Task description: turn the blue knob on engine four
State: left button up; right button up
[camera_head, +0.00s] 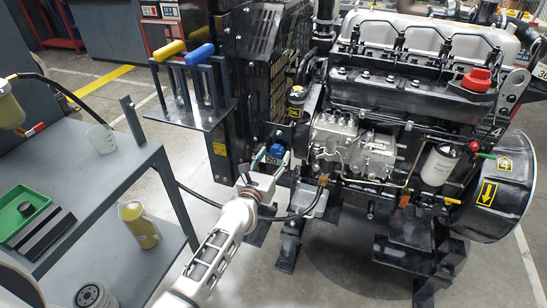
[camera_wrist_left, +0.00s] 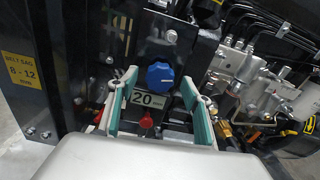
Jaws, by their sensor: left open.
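The blue knob (camera_head: 277,150) sits on a small dark panel at the left side of engine four (camera_head: 390,120), which bears "4" labels on its right. In the left wrist view the knob (camera_wrist_left: 160,75) shows upright above a plate reading "20" (camera_wrist_left: 146,99). My left gripper (camera_head: 264,175) is open and empty, just in front of and below the knob in the head view. In the left wrist view its two green-padded fingers lie to the left and right of the knob, with gaps on both sides. Contact cannot be seen. My right gripper is not in view.
A red knob (camera_wrist_left: 147,120) is below the plate, between the fingers. Metal pipes and fittings (camera_wrist_left: 240,90) lie close on the right. A bracket with yellow and blue handles (camera_head: 187,52) stands at upper left. A grey shelf cart (camera_head: 80,160) is at left.

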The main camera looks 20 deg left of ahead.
pick_arm(q)
jog(key=c, duration=1)
jog(key=shift+c, duration=0.5)
